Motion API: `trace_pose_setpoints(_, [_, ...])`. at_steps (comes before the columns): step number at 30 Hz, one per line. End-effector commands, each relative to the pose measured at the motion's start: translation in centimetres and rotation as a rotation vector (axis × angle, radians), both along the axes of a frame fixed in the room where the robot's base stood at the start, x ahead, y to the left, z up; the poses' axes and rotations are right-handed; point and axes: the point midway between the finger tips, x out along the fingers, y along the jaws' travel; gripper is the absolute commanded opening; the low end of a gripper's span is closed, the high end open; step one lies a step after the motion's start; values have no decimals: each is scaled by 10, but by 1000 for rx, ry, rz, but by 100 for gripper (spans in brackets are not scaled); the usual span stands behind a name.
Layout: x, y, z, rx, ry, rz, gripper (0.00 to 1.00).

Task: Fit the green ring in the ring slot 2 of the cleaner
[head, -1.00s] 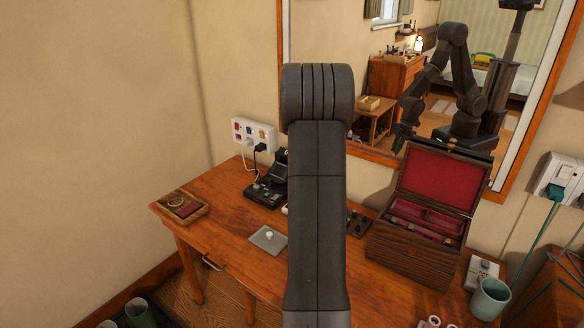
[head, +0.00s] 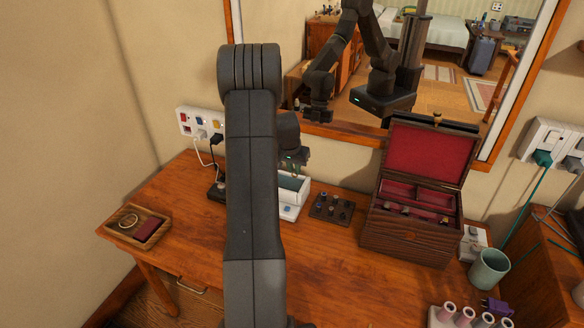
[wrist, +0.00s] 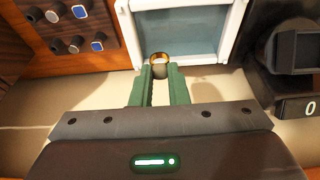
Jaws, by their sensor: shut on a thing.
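My gripper (wrist: 160,72) has green fingers and is shut on a small ring (wrist: 159,59). The ring shows a gold-orange band at the fingertips; I cannot make out green on it. The white cleaner (wrist: 126,30) with a pale blue-grey inside is just beyond the ring in the wrist view. In the head view the cleaner (head: 291,211) stands on the desk behind my arm, partly hidden, with my gripper (head: 292,170) over its back part. The ring slots cannot be told apart, and I cannot tell whether the ring touches the cleaner.
A dark block with several small knobs (head: 332,207) lies right of the cleaner, with an open red-lined jewellery box (head: 410,240) beyond it. A wooden tray (head: 128,238) is at the desk's left. A cup (head: 489,269) and pink rolls (head: 448,312) are at right. A mirror stands behind.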

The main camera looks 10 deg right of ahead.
Motion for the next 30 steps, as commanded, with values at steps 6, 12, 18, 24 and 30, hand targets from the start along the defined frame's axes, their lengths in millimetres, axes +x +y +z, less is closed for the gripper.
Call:
trace_pose_setpoints(6, [0, 1, -13, 0, 0, 2, 0])
trace_pose_setpoints(12, [0, 1, -32, 0, 1, 3, 0])
trace_pose_setpoints(18, [0, 1, -47, 0, 0, 3, 0])
trace_pose_setpoints(24, [0, 2, -51, 0, 0, 3, 0])
trace_pose_setpoints(30, [0, 2, -50, 0, 0, 3, 0])
